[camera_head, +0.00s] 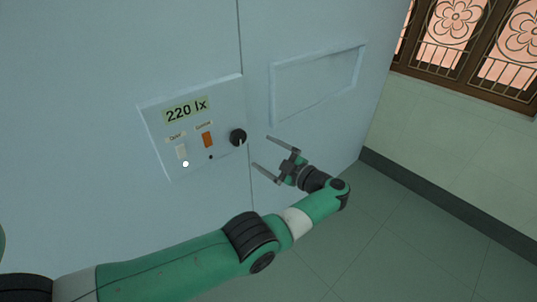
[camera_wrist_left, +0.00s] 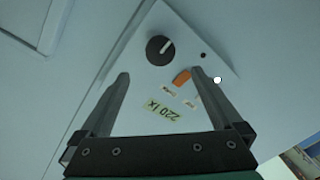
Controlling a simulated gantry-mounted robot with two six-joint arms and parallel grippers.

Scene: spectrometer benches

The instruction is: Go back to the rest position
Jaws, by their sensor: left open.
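My left gripper (camera_head: 267,153) is open and empty in the head view, just right of the control panel (camera_head: 165,128) and a little in front of the cabinet wall. Its two fingers point left toward the black knob (camera_head: 238,137). In the left wrist view the fingers of the left gripper (camera_wrist_left: 165,85) stand wide apart. The black knob (camera_wrist_left: 160,50) shows between them, with no contact visible. The panel reads "220 lx" and carries an orange switch (camera_head: 208,140) and a pale switch (camera_head: 181,152). My right gripper is in neither view.
The pale blue cabinet (camera_head: 80,80) fills the left and centre, with a recessed rectangular frame (camera_head: 318,84) right of the panel. A barred window (camera_head: 485,45) is at the upper right. The tiled floor (camera_head: 390,240) at the lower right is clear.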

